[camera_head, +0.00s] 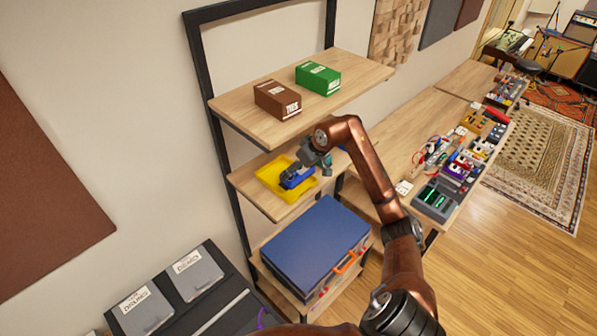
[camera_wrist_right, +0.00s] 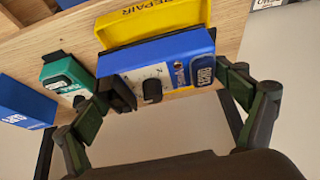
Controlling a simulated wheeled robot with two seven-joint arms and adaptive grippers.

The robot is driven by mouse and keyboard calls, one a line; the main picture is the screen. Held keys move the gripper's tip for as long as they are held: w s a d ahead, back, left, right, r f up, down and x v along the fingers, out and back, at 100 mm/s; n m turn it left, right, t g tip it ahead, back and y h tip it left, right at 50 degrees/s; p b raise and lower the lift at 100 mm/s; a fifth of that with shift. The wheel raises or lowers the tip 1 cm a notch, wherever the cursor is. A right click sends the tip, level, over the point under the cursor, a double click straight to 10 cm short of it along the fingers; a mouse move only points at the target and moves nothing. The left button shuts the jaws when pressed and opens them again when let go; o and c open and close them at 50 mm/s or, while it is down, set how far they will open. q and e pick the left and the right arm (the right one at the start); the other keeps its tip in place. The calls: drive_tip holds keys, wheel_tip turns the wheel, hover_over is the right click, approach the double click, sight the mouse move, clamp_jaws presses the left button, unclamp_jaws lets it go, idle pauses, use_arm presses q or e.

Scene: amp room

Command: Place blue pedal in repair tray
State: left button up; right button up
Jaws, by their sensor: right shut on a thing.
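The blue pedal (camera_wrist_right: 185,57), with a white face and a black knob, is between the fingers of my right gripper (camera_wrist_right: 172,82), which is shut on it. The yellow repair tray (camera_head: 268,170) lies on the middle shelf; its wall with the word REPAIR shows behind the pedal in the wrist view (camera_wrist_right: 160,20). In the head view the blue pedal (camera_head: 298,181) and my right gripper (camera_head: 292,173) overlap the tray's right part. I cannot tell whether the pedal touches the tray floor. My left gripper is not in view.
A green pedal (camera_wrist_right: 68,73) and a blue box-like thing (camera_wrist_right: 24,102) stand on the same shelf beside the tray. The upper shelf (camera_head: 240,108) holds a brown box (camera_head: 277,99) and a green box (camera_head: 318,78). A blue case (camera_head: 315,243) sits below.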

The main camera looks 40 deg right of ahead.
sight(301, 171)
wheel_tip(301, 171, down, 3)
drive_tip(key=shift+d+r+p, duration=0.1)
drive_tip(key=shift+r+p, duration=0.1)
drive_tip(key=shift+p, duration=0.4)
drive_tip(key=shift+f, duration=0.1)
drive_tip(key=shift+f, duration=0.1)
drive_tip(key=shift+f, duration=0.15)
drive_tip(key=shift+f, duration=0.35)
drive_tip(key=o, duration=1.3)
drive_tip(key=shift+s, duration=0.1)
